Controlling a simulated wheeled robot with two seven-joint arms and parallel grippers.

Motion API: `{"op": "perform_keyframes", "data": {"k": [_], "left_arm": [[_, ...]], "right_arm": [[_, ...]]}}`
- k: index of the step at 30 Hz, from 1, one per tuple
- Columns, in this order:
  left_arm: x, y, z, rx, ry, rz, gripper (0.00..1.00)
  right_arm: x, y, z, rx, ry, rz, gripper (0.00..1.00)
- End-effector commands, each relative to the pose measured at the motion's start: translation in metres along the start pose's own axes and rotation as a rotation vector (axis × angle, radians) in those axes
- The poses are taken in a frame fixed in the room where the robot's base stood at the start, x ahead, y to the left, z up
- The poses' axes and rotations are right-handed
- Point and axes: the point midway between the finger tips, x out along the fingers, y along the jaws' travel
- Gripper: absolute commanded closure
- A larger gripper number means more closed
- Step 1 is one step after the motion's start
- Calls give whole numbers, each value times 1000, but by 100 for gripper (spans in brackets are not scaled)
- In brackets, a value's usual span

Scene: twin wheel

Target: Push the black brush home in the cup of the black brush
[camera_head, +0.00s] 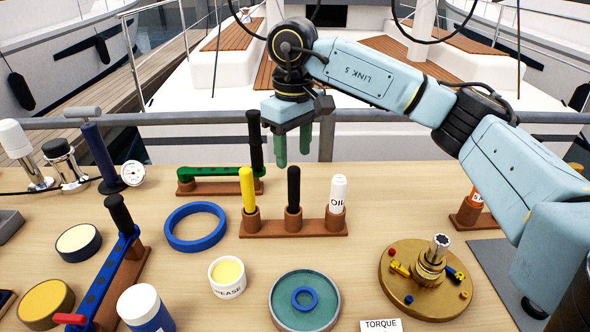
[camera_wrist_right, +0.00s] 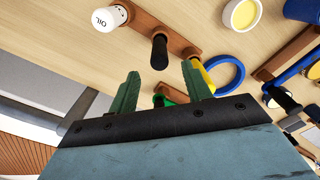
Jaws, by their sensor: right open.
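The black brush (camera_head: 293,187) stands upright in its cup (camera_head: 293,221), the middle one of three on a brown rack (camera_head: 265,229). How deep it sits is hard to tell. A yellow brush (camera_head: 247,188) stands to its left and a white OIL bottle (camera_head: 338,194) to its right. My right gripper (camera_head: 293,158) is open and empty, its green fingers behind and above the black brush. In the right wrist view the black brush (camera_wrist_right: 159,52) shows beyond the gap between the open fingertips (camera_wrist_right: 160,72). My left gripper is not in view.
A blue ring (camera_head: 195,227), a grease pot (camera_head: 227,277), a teal dish (camera_head: 305,300) and a brass wheel (camera_head: 405,292) lie around the brush rack. Bare wood lies just in front of it.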

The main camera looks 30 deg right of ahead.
Motion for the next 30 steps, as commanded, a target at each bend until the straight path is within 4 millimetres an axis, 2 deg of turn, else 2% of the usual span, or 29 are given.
{"op": "perform_keyframes", "data": {"k": [1,3,7,11,18,27,30], "left_arm": [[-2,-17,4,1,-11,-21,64],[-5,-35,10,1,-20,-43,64],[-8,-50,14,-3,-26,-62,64],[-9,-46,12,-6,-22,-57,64],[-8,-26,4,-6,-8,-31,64],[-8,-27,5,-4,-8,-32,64],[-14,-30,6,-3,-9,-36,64]], "right_arm": [[-13,1,-1,2,4,-1,51],[-25,1,0,2,2,-1,51],[-40,2,0,2,1,-1,51],[-47,2,0,2,0,-2,51],[-48,2,1,1,0,-2,51],[-48,2,1,1,0,-2,51],[-53,2,1,1,0,-2,51]]}}
